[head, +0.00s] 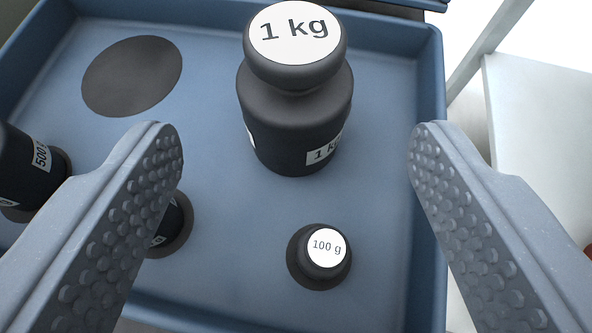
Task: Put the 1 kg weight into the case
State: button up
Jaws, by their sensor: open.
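The 1 kg weight (295,113) is a dark grey knobbed cylinder with white "1 kg" labels on its top and side. It stands upright in the blue case (225,240), toward the back right. Whether a dark round spot lies under it is hidden. My gripper (295,145) is open, one finger to the left and one to the right in the picture. The weight shows in the gap between them, and neither finger appears to touch it.
A small 100 g weight (324,250) stands on a dark round spot at the front. A 500 g weight (22,165) and another, partly hidden weight (172,222) are at the left. A dark round spot (132,76) at the back left is empty. A white surface (540,120) lies beyond the right wall.

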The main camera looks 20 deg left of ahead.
jog(key=shift+p+v, duration=0.3)
jog(key=shift+v, duration=1.55)
jog(key=w+d+r+m+t+h, duration=0.1)
jog(key=w+d+r, duration=0.3)
jog(key=r, duration=1)
jog(key=w+d+r+m+t+h, duration=0.15)
jog(key=w+d+r, duration=0.35)
jog(key=r, duration=0.8)
jog(key=w+d+r+m, duration=0.2)
jog(key=w+d+r, duration=0.2)
jog(key=r, duration=1)
jog(key=s+d+r+t+h, duration=0.1)
jog(key=s+d+r, duration=0.3)
jog(key=r, duration=0.5)
jog(key=s+d+r, duration=0.2)
jog(key=d+r, duration=0.5)
jog(key=r, duration=0.3)
jog(key=s+d+r+h, duration=0.1)
jog(key=s+d+r, duration=0.8)
jog(key=s+r, duration=0.3)
jog(key=shift+s+d+r+t+h, duration=0.35)
jog(key=shift+r+t, duration=0.1)
jog(key=shift+r, duration=0.2)
jog(key=shift+r+m, duration=0.1)
jog(key=shift+m, duration=0.15)
